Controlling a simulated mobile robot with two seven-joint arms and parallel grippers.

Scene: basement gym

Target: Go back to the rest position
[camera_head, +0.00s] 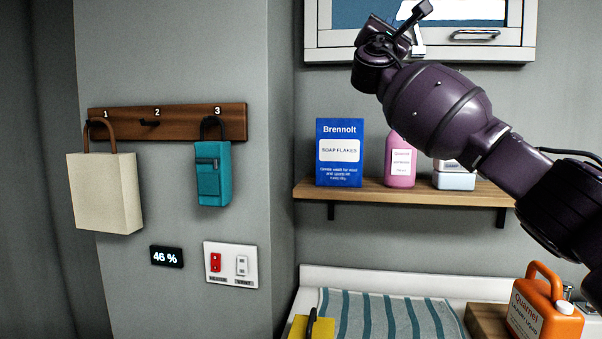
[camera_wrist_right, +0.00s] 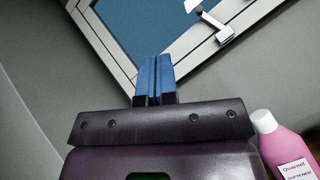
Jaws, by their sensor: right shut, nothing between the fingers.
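My right arm reaches in from the right in the head view. Its gripper (camera_head: 421,12) is raised at the top, in front of the wall cabinet (camera_head: 328,39). In the right wrist view the two blue fingers (camera_wrist_right: 155,75) lie together, shut with nothing between them. They point toward the cabinet's framed blue panel (camera_wrist_right: 150,28), and I cannot tell the gap to it. My left arm and gripper are out of view.
Below my arm, a shelf (camera_head: 400,194) holds a blue soap flakes box (camera_head: 339,165), a pink bottle (camera_head: 400,163) and a partly hidden white container (camera_head: 454,181). An orange jug (camera_head: 530,312) stands lower right. A beige bag (camera_head: 105,195) and teal pouch (camera_head: 213,180) hang left.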

